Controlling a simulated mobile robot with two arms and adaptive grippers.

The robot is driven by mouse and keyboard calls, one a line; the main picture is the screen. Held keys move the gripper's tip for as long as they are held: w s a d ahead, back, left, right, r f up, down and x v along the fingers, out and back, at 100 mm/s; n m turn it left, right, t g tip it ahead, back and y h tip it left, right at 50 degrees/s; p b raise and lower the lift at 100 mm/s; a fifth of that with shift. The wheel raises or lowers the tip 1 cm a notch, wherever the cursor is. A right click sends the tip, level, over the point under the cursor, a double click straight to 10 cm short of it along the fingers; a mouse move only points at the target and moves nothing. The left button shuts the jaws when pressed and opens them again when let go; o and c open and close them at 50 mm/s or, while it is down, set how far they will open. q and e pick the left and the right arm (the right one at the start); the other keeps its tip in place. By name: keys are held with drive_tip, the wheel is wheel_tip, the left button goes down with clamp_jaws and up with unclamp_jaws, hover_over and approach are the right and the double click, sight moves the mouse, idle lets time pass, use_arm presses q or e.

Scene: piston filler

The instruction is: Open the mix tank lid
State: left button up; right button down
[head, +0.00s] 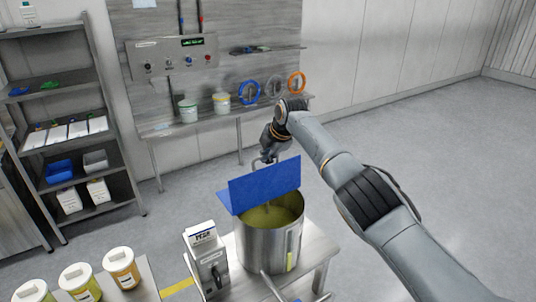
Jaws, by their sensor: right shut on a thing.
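The mix tank (258,245) is a steel cylinder on a steel stand, with yellowish contents showing inside. Its blue lid (265,187) has one panel tilted up steeply over the tank's far side, and a flat blue part lies at the left of the rim. My right gripper (266,161) is at the raised panel's top edge, behind it, shut on what seems to be the lid's handle. The panel hides part of the fingertips. My left gripper does not show.
A control box (207,262) stands left of the tank. A shelf rack (68,130) is at left, and a bench with a control panel (172,56) is behind. The floor at right is clear.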

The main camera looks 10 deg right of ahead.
drive_tip(key=shift+w+r, duration=0.3)
drive_tip(key=shift+r, duration=0.05)
idle(0.3)
drive_tip(key=c, duration=1.4)
unclamp_jaws()
drive_tip(key=shift+s, duration=0.25)
drive_tip(key=shift+f, duration=0.15)
drive_tip(key=shift+r, duration=0.25)
drive_tip(key=v, duration=1.1)
drive_tip(key=shift+s+r, duration=0.2)
drive_tip(key=shift+r, duration=0.15)
